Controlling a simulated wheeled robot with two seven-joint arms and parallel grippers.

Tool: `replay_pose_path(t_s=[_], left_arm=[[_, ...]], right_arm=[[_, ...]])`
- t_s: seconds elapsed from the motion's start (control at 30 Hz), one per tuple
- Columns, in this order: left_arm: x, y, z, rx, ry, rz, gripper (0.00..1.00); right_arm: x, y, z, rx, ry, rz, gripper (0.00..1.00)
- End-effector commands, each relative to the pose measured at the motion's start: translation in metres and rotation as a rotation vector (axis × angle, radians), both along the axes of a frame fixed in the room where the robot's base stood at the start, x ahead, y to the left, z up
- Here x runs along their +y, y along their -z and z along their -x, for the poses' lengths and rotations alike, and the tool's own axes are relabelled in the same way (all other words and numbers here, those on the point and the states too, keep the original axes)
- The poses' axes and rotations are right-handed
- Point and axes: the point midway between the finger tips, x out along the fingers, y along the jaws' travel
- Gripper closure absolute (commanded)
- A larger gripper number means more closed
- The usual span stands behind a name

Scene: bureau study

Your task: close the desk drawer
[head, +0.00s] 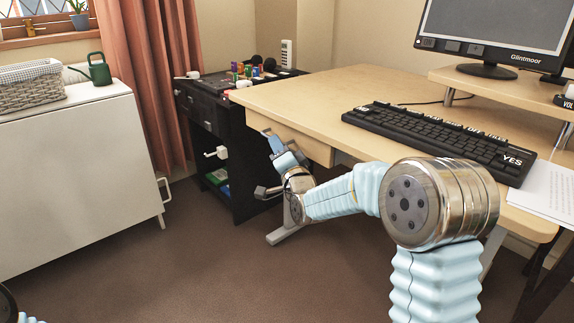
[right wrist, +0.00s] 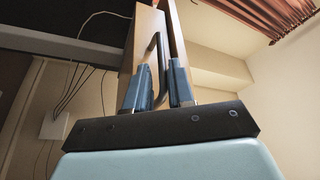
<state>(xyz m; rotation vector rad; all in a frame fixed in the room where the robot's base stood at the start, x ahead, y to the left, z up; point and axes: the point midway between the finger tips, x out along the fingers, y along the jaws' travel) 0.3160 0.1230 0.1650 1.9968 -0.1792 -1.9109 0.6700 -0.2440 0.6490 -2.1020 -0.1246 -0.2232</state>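The light wooden desk (head: 330,92) has a drawer (head: 312,148) under its top, at the near left corner. In the head view the drawer front is partly hidden by my right gripper (head: 272,138), and how far it stands out is hard to tell. In the right wrist view the drawer's wooden front (right wrist: 178,40) rises ahead, with a dark bar handle (right wrist: 157,62) on it. My right gripper (right wrist: 157,92) has its two blue fingers apart, with the handle between them; I see no clear grip on it. My left gripper is not in view.
A white cabinet (head: 70,170) with a basket (head: 32,85) and green watering can (head: 98,70) is further left. A keyboard (head: 440,135) lies on the desk. Brown floor is free in front.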

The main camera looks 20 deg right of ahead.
Motion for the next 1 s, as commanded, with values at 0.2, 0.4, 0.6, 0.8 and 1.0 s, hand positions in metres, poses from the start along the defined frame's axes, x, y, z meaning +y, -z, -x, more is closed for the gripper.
replay_pose_path(t_s=[0.2, 0.4, 0.6, 0.8, 1.0], left_arm=[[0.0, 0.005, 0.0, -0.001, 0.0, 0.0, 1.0], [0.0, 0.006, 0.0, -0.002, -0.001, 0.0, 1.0], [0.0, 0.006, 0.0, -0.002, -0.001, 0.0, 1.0], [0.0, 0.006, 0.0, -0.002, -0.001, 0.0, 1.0], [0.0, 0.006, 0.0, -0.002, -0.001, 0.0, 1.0]], right_arm=[[0.0, 0.013, 0.054, 0.003, 0.0, -0.002, 0.79], [0.001, 0.018, 0.084, 0.001, -0.002, -0.001, 0.79], [0.001, 0.02, 0.092, 0.002, -0.002, 0.002, 0.79], [0.001, 0.02, 0.092, 0.002, -0.002, 0.002, 0.79], [0.002, 0.022, 0.091, 0.007, -0.002, 0.004, 0.79]])
